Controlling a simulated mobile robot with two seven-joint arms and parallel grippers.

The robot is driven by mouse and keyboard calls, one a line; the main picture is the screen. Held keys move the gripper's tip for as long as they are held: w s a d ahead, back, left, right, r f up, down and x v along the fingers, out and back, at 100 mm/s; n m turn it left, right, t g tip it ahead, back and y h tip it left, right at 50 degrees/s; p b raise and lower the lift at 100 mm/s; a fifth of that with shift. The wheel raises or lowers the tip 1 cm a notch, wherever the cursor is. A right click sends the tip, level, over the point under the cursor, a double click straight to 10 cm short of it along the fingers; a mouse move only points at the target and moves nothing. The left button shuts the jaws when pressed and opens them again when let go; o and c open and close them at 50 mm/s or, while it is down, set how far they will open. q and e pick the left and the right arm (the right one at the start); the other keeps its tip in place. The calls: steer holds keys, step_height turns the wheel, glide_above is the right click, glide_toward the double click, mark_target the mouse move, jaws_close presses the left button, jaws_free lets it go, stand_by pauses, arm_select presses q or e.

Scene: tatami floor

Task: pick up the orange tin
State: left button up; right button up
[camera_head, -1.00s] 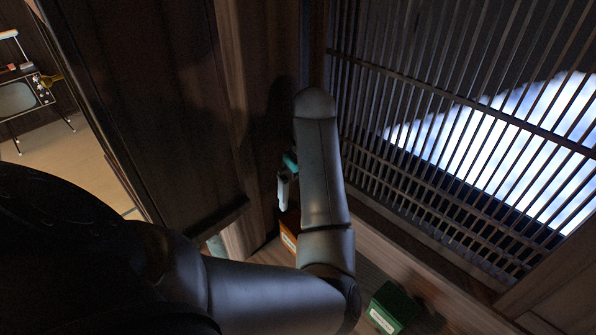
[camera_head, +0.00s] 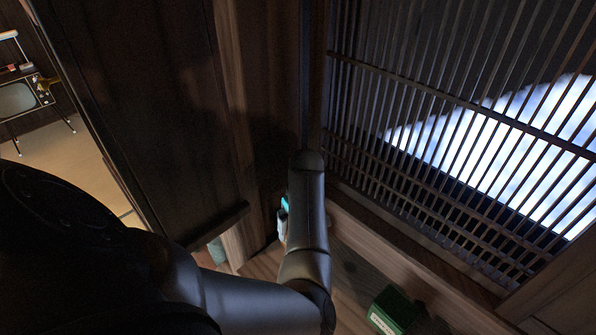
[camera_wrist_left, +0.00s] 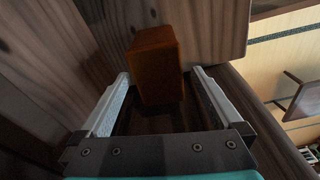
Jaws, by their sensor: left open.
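The orange tin (camera_wrist_left: 157,65) stands in the left wrist view, box-shaped, near the wooden wall. My left gripper (camera_wrist_left: 160,76) is open, with one finger on each side of the tin's lower part in that view. I cannot tell whether the fingers touch it. In the head view my left gripper (camera_head: 282,221) shows only partly beside my forearm, low by the wooden post. The tin is hidden there behind my arm. My right gripper is not in view.
A green labelled tin (camera_head: 394,311) stands on the wooden floor to the right. A slatted lattice screen (camera_head: 450,130) rises behind it. A dark wooden panel (camera_head: 150,110) stands on the left. A television (camera_head: 18,98) is far off at the left.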

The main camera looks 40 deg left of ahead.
arm_select(q)
steer(key=shift+w+a+f, duration=0.1)
steer(key=shift+a+f, duration=0.1)
steer(key=shift+f, duration=0.25)
steer(key=shift+w+a+f, duration=0.1)
steer(key=shift+a+f, duration=0.05)
steer(key=shift+f, duration=0.3)
steer(key=shift+d+f, duration=0.1)
steer(key=c, duration=1.5)
jaws_close()
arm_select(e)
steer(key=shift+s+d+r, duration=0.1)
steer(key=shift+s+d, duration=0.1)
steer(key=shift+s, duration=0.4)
